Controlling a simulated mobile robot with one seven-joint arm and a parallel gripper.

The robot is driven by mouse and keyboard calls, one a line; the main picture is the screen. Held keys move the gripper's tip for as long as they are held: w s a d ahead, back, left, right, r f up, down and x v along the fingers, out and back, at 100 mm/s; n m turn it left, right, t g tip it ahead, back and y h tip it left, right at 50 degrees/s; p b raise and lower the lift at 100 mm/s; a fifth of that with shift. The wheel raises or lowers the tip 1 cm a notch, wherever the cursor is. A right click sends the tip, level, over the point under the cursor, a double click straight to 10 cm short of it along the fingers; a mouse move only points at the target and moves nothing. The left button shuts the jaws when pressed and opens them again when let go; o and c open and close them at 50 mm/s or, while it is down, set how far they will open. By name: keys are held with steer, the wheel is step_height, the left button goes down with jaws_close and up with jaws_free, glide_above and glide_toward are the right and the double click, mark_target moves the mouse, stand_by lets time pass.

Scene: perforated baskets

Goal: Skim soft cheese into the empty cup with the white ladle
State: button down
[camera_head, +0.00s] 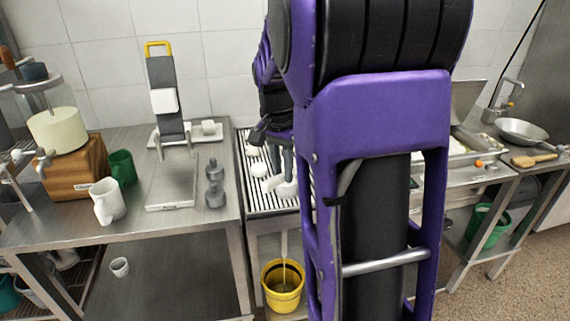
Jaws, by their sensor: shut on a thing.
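My gripper (277,155) hangs over the ribbed draining surface (255,203) in the middle, partly hidden by my purple arm. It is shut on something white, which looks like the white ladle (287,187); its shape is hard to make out. Small white pieces (259,169) lie on the ribs beside it, perhaps soft cheese; I cannot tell. A white mug (107,201) stands on the left steel table, its inside not clearly visible. A smaller white cup (119,267) is on the shelf below. I cannot tell which is the empty cup.
On the left table (150,228) stand a green cup (122,167), a pale cheese-like block (56,130) on a wooden block, a scale (172,192) and grey weights (214,183). A yellow bucket (282,292) is below the draining surface. A pan (521,132) stands right.

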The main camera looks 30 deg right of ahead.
steer(key=f+b, duration=0.1)
steer(key=b, duration=0.1)
steer(key=a+f+h+b, duration=0.1)
steer(key=f+b, duration=0.1)
steer(key=b, duration=0.1)
steer(key=f+t+h+b, duration=0.1)
steer(key=b, duration=0.2)
steer(key=shift+s+a+f, duration=0.2)
steer(key=shift+s+a, duration=0.1)
steer(key=shift+s, duration=0.1)
